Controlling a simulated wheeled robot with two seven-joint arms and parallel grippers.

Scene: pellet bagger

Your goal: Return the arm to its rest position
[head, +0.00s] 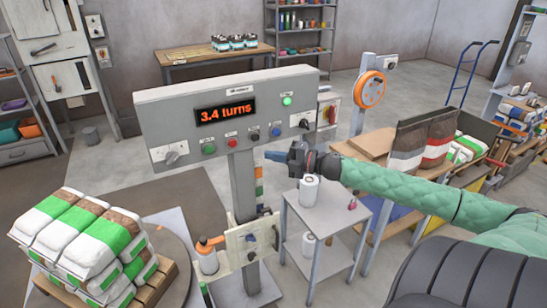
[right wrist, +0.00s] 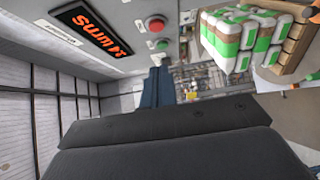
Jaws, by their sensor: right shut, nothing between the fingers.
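My right arm, in a green quilted sleeve, reaches in from the right in the head view. Its gripper (head: 274,156) has blue fingers, is shut and empty, and sits just below the lower right part of the grey control panel (head: 175,108). I cannot tell whether it touches the panel. The fingers also show in the right wrist view (right wrist: 157,86), close together, beside the panel face. The panel display (head: 225,110) reads "3.4 turns", and a green lamp (head: 287,101) glows. My left gripper is not in view.
White, green and brown bags (head: 85,240) are stacked at the left. A small grey table (head: 325,218) with white rolls stands below my right arm. A bench (head: 385,142) with bags lies beyond the arm. An orange wheel (head: 369,89) stands behind. Open floor shows at the back.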

